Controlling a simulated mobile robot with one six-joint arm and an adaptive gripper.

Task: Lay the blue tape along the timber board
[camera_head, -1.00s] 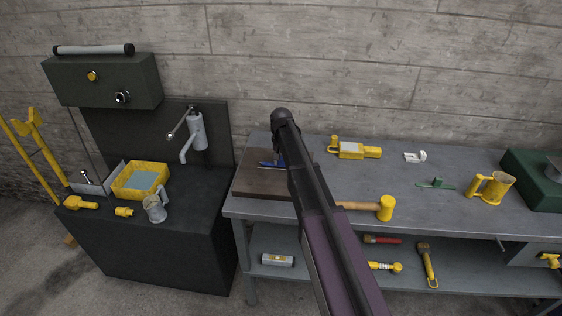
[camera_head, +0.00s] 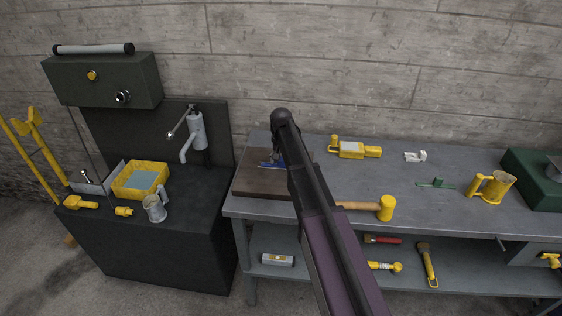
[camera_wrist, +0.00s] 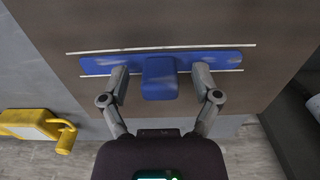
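The timber board (camera_head: 262,186) is a brown slab at the bench's left end; its brown surface (camera_wrist: 205,22) fills much of the wrist view. The blue tape (camera_wrist: 100,65) is a flat strip with a raised blue block at its middle. It lies on the board between two thin pale lines, roughly parallel to them. In the head view the tape (camera_head: 267,165) shows as a small blue strip, partly hidden by my arm. My gripper (camera_wrist: 160,77) is open, with one finger on each side of the block and a gap to it on both sides.
On the grey bench (camera_head: 320,180) are a yellow device (camera_head: 352,150), a mallet (camera_head: 385,208), a white part (camera_head: 415,156) and a yellow mug (camera_head: 492,188). A dark sink unit (camera_head: 170,260) with a yellow basin (camera_head: 140,192) stands left. A concrete wall rises behind.

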